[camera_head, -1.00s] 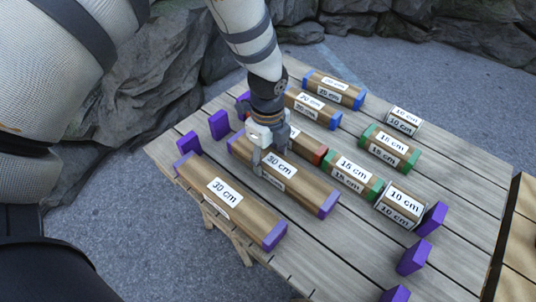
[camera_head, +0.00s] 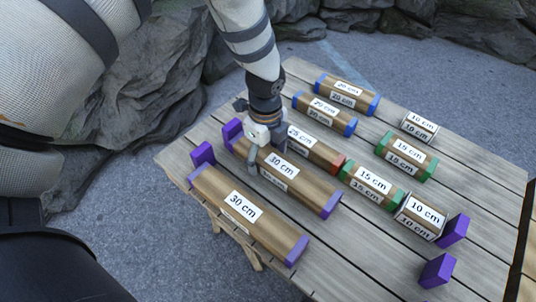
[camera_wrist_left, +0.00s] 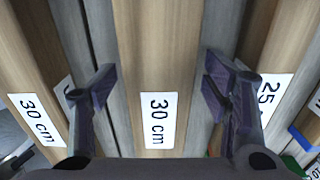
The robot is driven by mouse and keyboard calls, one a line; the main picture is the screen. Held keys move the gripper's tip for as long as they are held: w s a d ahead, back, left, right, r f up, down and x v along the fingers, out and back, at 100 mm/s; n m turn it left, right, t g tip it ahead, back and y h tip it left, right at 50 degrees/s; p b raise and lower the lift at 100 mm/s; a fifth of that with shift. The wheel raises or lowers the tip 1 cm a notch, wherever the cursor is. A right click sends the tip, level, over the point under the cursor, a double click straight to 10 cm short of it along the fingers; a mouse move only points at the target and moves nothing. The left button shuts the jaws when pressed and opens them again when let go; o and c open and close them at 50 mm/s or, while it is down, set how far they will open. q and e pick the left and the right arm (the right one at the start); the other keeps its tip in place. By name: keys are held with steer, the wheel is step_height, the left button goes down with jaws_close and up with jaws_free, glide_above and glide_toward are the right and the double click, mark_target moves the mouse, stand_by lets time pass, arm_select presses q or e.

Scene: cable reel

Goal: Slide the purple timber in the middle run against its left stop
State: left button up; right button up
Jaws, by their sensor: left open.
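The purple timber in the middle run (camera_head: 305,188) is a brown 30 cm block with purple ends. Its left end is right by the purple left stop (camera_head: 233,131); I cannot tell whether they touch. My left gripper (camera_head: 262,160) is over the timber's left half, partly hiding it. In the left wrist view the open fingers (camera_wrist_left: 160,90) stand on either side of the timber (camera_wrist_left: 157,40), with a gap showing at each side. My right gripper is not in view.
Another purple-ended 30 cm timber (camera_head: 240,212) lies in front, by its own stop (camera_head: 203,154). Behind are a red-ended timber (camera_head: 312,152), a green-ended one (camera_head: 371,186) and a 10 cm block (camera_head: 420,215). The middle run is clear toward its right stop (camera_head: 437,270).

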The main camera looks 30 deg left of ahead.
arm_select(q)
steer(key=shift+d, duration=0.15)
step_height(320, 180, up, 12)
stand_by(0.5)
stand_by(0.3)
